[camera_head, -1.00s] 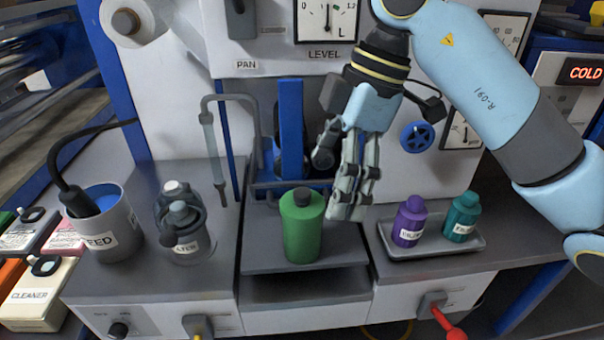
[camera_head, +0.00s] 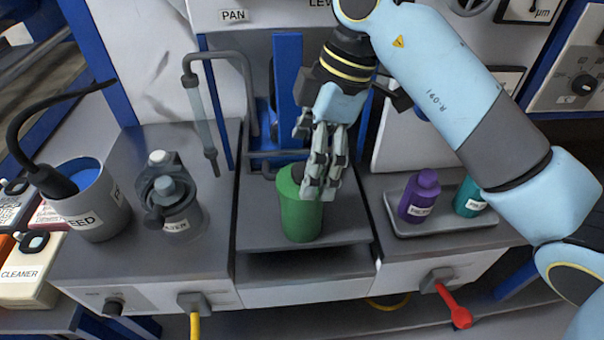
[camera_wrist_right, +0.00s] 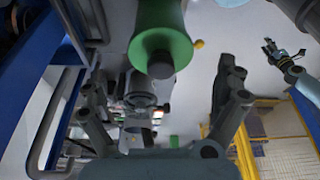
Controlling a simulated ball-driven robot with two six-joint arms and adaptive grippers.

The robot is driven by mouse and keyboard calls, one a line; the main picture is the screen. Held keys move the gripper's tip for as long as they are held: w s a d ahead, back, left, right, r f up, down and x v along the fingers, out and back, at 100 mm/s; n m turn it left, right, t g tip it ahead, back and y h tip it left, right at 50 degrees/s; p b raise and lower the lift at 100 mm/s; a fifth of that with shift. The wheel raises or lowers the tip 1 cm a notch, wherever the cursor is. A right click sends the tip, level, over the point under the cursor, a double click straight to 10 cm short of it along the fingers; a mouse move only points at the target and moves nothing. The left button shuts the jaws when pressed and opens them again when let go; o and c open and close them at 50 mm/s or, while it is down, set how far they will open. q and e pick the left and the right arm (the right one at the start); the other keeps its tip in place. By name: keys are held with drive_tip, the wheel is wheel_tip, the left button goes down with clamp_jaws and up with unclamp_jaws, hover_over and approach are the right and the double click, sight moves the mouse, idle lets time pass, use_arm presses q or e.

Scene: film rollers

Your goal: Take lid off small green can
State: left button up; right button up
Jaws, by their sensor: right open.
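The small green can (camera_head: 300,217) stands upright on the grey platform at the middle of the bench. A small distant gripper, seemingly my left one (camera_wrist_right: 270,48), shows at the right of that view.
A tray (camera_head: 445,224) with a purple bottle (camera_head: 420,196) and a teal bottle (camera_head: 468,198) lies right of the can. A blue post (camera_head: 287,85) rises behind.

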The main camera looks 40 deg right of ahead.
drive_tip(key=shift+a+x, duration=0.25)
drive_tip(key=shift+x, duration=0.95)
drive_tip(key=shift+f, duration=0.2)
drive_tip(key=c, duration=1.2)
